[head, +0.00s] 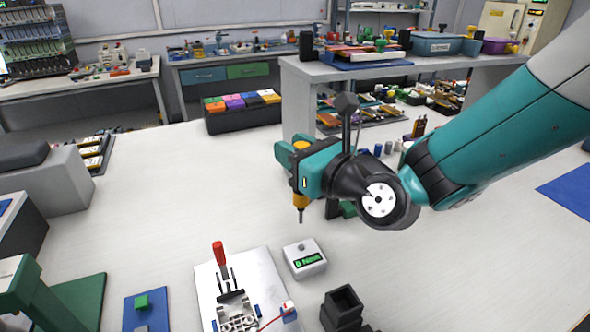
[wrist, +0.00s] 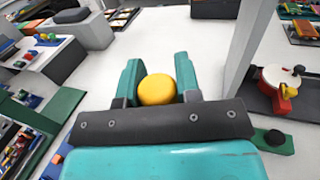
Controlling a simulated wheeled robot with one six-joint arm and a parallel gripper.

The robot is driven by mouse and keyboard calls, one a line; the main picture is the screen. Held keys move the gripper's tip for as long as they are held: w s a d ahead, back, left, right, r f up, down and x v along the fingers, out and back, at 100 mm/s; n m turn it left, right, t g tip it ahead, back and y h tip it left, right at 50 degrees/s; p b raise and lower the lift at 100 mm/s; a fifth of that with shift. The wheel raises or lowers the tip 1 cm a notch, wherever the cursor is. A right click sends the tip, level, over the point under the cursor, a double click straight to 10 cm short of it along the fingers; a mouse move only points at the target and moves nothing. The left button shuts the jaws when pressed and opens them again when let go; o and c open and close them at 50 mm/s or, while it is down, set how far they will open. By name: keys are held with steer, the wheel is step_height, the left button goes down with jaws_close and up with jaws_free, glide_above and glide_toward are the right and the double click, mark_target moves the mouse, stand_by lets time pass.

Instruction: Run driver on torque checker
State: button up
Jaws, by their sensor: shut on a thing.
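The driver (head: 299,197) has a yellow-orange and dark body with a thin grey bit pointing down. My gripper (head: 302,168) is shut on its upper body and holds it upright, above the table. In the wrist view the round yellow top of the driver (wrist: 157,89) sits between the two teal fingers of my gripper (wrist: 158,82). The torque checker (head: 306,263) is a small white box with a green display that seems to read 0 Ncm, and a small round fitting on top. The bit shows above the checker in the head view, apart from it.
A white plate (head: 262,275) with a red-handled clamp fixture (head: 219,256) lies left of the checker. An empty black square holder (head: 342,306) stands to the front right. A blue mat (head: 148,313) with a green block is at left. The table's middle is clear.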

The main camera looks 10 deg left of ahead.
steer(key=shift+d+r+p, duration=0.1)
steer(key=shift+r+p, duration=0.05)
steer(key=shift+p, duration=0.15)
step_height(320, 180, down, 6)
steer(key=b, duration=0.4)
steer(key=shift+f, duration=0.2)
steer(key=shift+p, duration=0.35)
stand_by(2.0)
steer(key=shift+f+b, duration=0.35)
steer(key=shift+f, duration=0.1)
stand_by(0.9)
steer(key=shift+f+p, duration=0.1)
steer(key=shift+p, duration=0.25)
stand_by(0.7)
step_height(320, 180, up, 7)
steer(key=p, duration=0.7)
steer(key=shift+p, duration=0.4)
stand_by(0.6)
